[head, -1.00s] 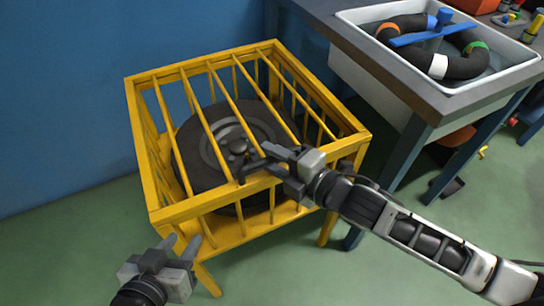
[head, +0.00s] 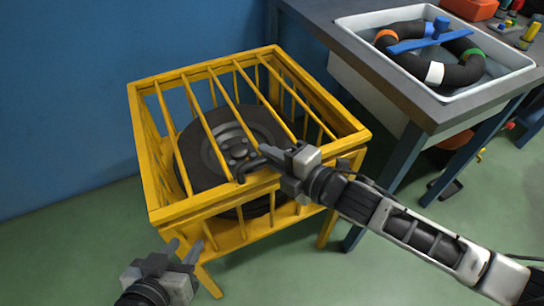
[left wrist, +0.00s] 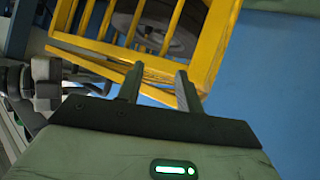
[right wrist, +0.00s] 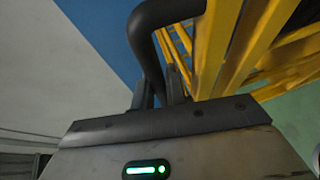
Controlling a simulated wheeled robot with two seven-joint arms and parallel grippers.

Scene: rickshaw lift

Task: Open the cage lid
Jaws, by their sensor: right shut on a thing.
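The yellow cage (head: 176,211) stands against the blue wall, its barred lid (head: 203,117) lying flat across the top. A dark wheel (head: 192,160) sits inside beneath the bars. My right gripper (head: 279,158) is at the front edge of the lid, shut on the black handle (head: 243,170). In the right wrist view the curved handle (right wrist: 148,50) runs down between the fingers (right wrist: 162,90). My left gripper (head: 183,249) is open and empty, low by the cage's front left corner. In the left wrist view its fingers (left wrist: 157,88) are apart with the yellow bars beyond them.
A workbench (head: 420,112) with a white basin (head: 345,30) stands to the right of the cage. A dark ring with coloured bands (head: 465,68) and a blue bar (head: 415,43) are in the basin. Green floor (head: 75,240) is clear at the left.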

